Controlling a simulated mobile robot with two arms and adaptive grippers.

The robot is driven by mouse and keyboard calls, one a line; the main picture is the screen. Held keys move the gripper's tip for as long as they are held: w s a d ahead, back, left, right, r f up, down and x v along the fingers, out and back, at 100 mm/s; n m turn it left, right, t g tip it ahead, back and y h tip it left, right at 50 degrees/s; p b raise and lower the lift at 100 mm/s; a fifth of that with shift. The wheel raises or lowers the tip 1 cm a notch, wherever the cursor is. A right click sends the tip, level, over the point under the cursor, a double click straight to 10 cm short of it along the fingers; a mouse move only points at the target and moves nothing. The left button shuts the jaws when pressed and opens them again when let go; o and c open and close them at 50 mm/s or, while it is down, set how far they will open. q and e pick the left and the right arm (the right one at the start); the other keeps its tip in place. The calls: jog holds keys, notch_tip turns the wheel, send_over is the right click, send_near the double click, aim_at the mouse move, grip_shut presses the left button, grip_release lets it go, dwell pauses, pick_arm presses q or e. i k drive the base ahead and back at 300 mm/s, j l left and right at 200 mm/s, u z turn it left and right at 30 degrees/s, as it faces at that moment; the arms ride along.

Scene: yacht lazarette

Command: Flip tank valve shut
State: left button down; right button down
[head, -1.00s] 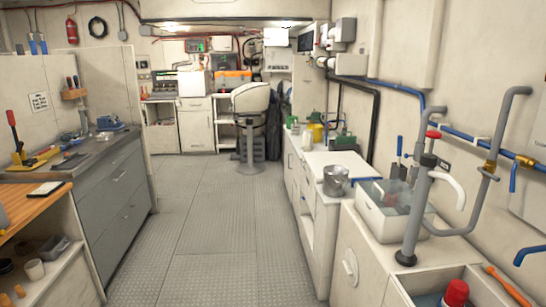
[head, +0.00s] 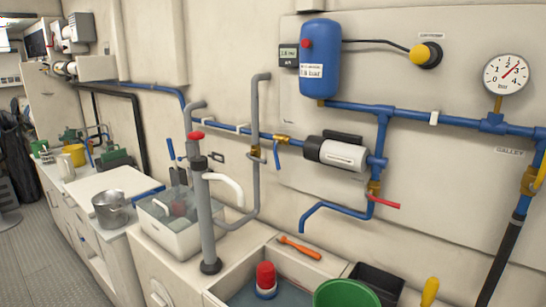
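Several valves show in the head view, and I cannot tell which one is the tank valve. A brass valve with a blue lever (head: 277,155) sits on the blue pipe left of the pump; its lever hangs down across the pipe line. A brass valve with a red lever (head: 383,202) sits on the vertical pipe below the pump; its lever sticks out to the right, across that pipe. A yellow valve (head: 532,181) is partly cut off at the right edge. Neither gripper is in view.
A pump (head: 336,153) and pressure gauge (head: 506,75) are on the wall. A grey standpipe with a red top (head: 206,215) rises from the counter. A white bin (head: 178,235), green bowl (head: 345,294) and orange-handled tool (head: 299,248) are below. Open floor (head: 35,255) lies left.

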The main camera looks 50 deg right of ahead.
aim_at(275, 142)
jog(key=i+z, duration=0.1)
jog(key=z, duration=0.35)
jog(key=i+z, duration=0.1)
jog(key=z, duration=0.4)
jog(key=i+z, duration=0.1)
jog(key=z, duration=0.35)
